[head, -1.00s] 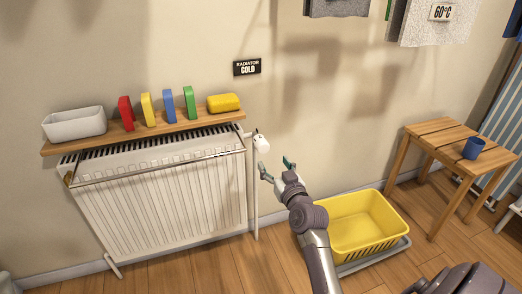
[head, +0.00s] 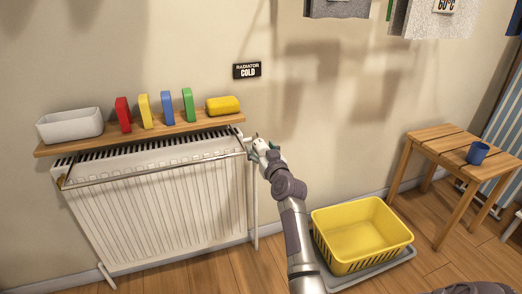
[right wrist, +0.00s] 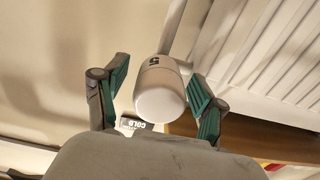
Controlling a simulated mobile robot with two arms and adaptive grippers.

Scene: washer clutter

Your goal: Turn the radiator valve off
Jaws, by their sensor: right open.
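The white radiator valve (right wrist: 160,92) shows in the right wrist view as a rounded knob with a dark "5" on its side. My right gripper (right wrist: 157,105) is open, with one green-padded finger on each side of the knob. The right finger is close to the knob and the left one stands farther off; I cannot tell whether either touches. In the head view my right gripper (head: 265,149) covers most of the valve at the radiator's upper right corner. The white radiator (head: 165,205) stands against the wall. My left gripper is not in view.
A wooden shelf (head: 75,147) above the radiator holds a white bin, several coloured blocks and a yellow sponge-like piece. A "RADIATOR COLD" sign (head: 247,71) hangs above. A yellow basket (head: 375,262) stands on the floor at right, near a wooden stool (head: 428,143) with a blue cup (head: 478,153).

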